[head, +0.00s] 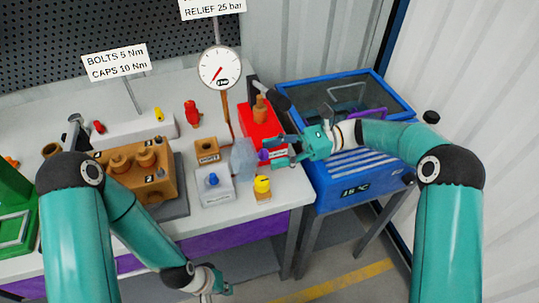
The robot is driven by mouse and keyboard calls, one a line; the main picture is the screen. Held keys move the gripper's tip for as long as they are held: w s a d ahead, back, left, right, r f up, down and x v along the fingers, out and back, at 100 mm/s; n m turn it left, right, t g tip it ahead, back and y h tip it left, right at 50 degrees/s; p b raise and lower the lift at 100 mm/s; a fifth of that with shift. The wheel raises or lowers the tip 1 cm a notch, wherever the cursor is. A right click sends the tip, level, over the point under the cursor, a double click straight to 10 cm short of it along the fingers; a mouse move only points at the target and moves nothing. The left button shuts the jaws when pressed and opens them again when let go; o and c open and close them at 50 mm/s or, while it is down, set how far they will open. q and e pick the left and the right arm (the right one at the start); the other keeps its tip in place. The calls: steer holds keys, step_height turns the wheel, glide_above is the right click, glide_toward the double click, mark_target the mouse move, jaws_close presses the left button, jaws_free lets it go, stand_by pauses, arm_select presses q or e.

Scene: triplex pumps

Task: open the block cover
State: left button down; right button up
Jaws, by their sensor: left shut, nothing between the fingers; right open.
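The orange-brown pump block (157,186) stands on a grey base on the bench at the left, with round caps on top and number labels on it. I cannot tell its cover apart from the block's body at this size. Part of its left side is hidden by my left arm. My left gripper (222,288) is low at the bottom of the view, in front of the bench and away from the block; it is shut and empty. My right gripper (277,151) is open over the bench's right end, beside the red box (260,125), well right of the block.
A small brown block (207,150), a grey box with a blue knob (214,187), a translucent container (243,158) and a yellow-topped item (262,186) stand between block and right gripper. A gauge (220,68) rises behind.

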steer(key=shift+x, duration=0.95)
steer(key=shift+c, duration=0.2)
jaws_close()
